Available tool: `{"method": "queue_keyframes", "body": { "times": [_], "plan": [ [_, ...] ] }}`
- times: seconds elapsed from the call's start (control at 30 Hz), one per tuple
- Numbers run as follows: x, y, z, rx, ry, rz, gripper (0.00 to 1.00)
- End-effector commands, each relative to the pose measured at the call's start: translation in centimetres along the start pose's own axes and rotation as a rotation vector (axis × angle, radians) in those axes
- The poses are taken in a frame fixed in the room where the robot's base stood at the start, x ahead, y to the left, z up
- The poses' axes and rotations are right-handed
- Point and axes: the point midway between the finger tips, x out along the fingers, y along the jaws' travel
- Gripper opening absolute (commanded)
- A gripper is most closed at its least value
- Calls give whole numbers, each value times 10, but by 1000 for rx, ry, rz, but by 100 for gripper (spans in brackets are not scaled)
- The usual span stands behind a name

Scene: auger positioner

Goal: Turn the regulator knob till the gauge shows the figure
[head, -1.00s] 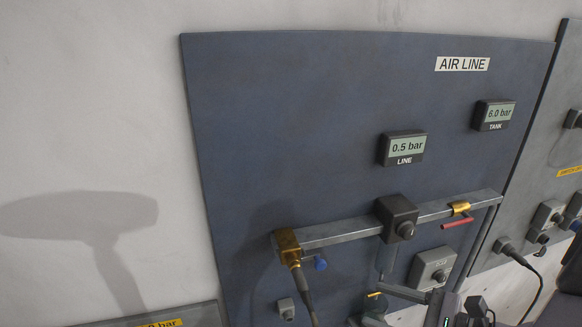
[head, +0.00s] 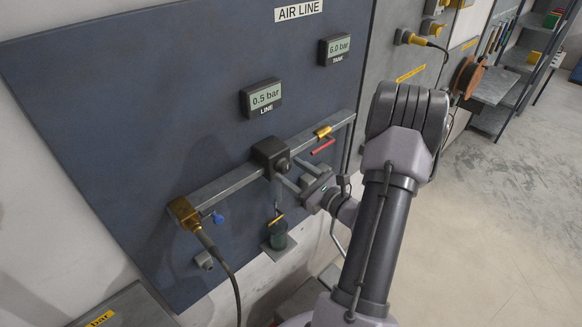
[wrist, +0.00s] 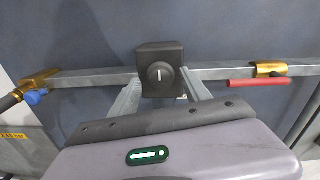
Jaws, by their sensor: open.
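The regulator is a dark block on the grey pipe, with a round knob (wrist: 160,74) on its front that bears a white upright mark; the knob also shows in the head view (head: 283,165). The LINE gauge (head: 265,97) reads 0.5 bar. The TANK gauge (head: 338,48) reads 6.0 bar. My gripper (head: 291,172) is open, in front of the regulator. In the wrist view its two fingers (wrist: 161,93) stand apart, one to each side of the regulator block. I cannot tell whether they touch the knob.
A red-handled valve (head: 323,146) sits on the pipe to the right. A brass fitting (head: 184,212) with a blue tap and a black hose is at the left end. Open floor (head: 490,220) lies at the right.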

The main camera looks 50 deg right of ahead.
Motion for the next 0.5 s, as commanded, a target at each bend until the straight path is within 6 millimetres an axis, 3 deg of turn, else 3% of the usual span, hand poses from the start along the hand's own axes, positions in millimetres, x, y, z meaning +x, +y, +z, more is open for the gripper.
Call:
{"method": "queue_keyframes", "body": {
  "times": [0.33, 0.5],
  "plan": [
    [6, 0, 0, 0, 0, 0, 56],
    [6, 0, 0, 0, 0, 0, 22]
  ]
}}
